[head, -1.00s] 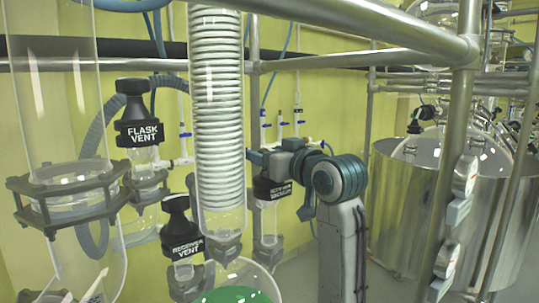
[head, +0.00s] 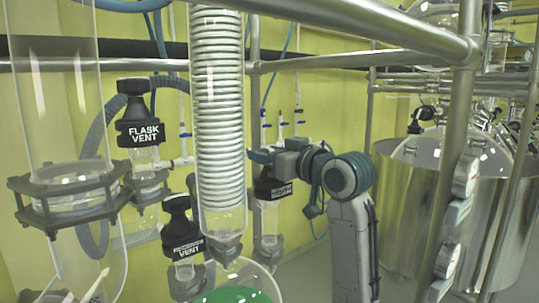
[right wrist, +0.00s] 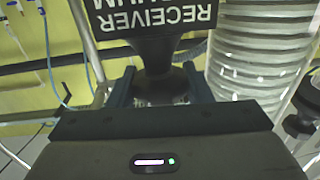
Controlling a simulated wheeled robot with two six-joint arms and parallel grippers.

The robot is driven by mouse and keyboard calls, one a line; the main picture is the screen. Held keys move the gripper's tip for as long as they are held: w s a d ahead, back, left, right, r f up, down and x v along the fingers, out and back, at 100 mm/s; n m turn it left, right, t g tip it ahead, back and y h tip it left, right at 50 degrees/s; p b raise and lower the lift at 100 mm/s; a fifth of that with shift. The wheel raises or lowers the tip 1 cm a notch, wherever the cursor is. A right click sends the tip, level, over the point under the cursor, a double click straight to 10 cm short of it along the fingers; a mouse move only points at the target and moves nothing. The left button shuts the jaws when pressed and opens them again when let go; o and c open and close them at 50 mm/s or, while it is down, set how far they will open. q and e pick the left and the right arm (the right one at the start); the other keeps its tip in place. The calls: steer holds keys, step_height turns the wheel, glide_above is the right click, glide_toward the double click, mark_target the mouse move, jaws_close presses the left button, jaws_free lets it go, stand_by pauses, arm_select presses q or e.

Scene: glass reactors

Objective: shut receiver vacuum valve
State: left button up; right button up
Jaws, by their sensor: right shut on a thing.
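The receiver vacuum valve (head: 272,188) is a black cap with a white label on a glass neck, behind and right of the coiled condenser in the head view. In the right wrist view its label (right wrist: 157,15) reads "RECEIVER" upside down and fills the top. My right gripper (head: 262,157) is at the top of this valve. The wrist view shows my right gripper's two blue-grey fingers (right wrist: 160,88) on either side of the black knob, shut on it. The knob is mostly hidden by the gripper in the head view. My left gripper is out of view.
The flask vent (head: 140,130) and receiver vent (head: 183,240) valves stand to the left. The glass condenser (head: 217,110) is close to the left of my gripper. Metal frame pipes (head: 455,160) cross in front, and steel vessels (head: 425,200) stand at the right.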

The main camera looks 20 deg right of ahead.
steer(key=m+h, duration=0.2)
steer(key=h, duration=0.1)
steer(key=m+t+h, duration=0.1)
steer(key=m+h, duration=0.1)
steer(key=h, duration=0.1)
steer(key=shift+a+t+h, duration=0.1)
steer(key=shift+t+h, duration=0.2)
steer(key=shift+m+h, duration=0.8)
steer(key=shift+h, duration=0.2)
steer(key=o, duration=0.8)
steer(key=shift+c, duration=0.2)
steer(key=n+y, duration=0.1)
steer(key=y, duration=0.1)
steer(key=n+y, duration=0.1)
steer(key=y, duration=0.1)
steer(key=n+y, duration=0.2)
steer(key=shift+d+g+y, duration=0.3)
steer(key=shift+d+g, duration=0.05)
steer(key=shift+g, duration=0.05)
steer(key=shift+a+n+g+y, duration=0.15)
steer(key=shift+n+g+y, duration=0.55)
steer(key=shift+n+y, duration=0.7)
